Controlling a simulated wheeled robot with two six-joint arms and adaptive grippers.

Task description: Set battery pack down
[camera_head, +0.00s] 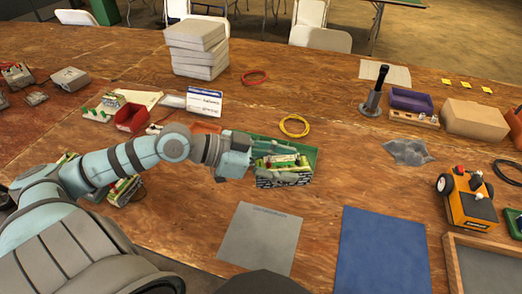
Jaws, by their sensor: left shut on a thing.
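My left arm reaches in from the left, and my left gripper (262,157) is shut on the battery pack (286,170), a small block with pale and reddish parts on top. The pack is at or just inside a green open holder (309,155) with a dark, patterned front. I cannot tell whether the pack rests on the holder's floor or hangs slightly above it. The fingers hide part of the pack's left side. My right gripper is not in view.
A grey mat (260,238) and a blue mat (384,252) lie in front on the wooden table. A yellow cable ring (294,125) lies behind the holder. An orange wheeled device (470,204) stands at right. Part of a similar green unit (124,189) shows beside my arm.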

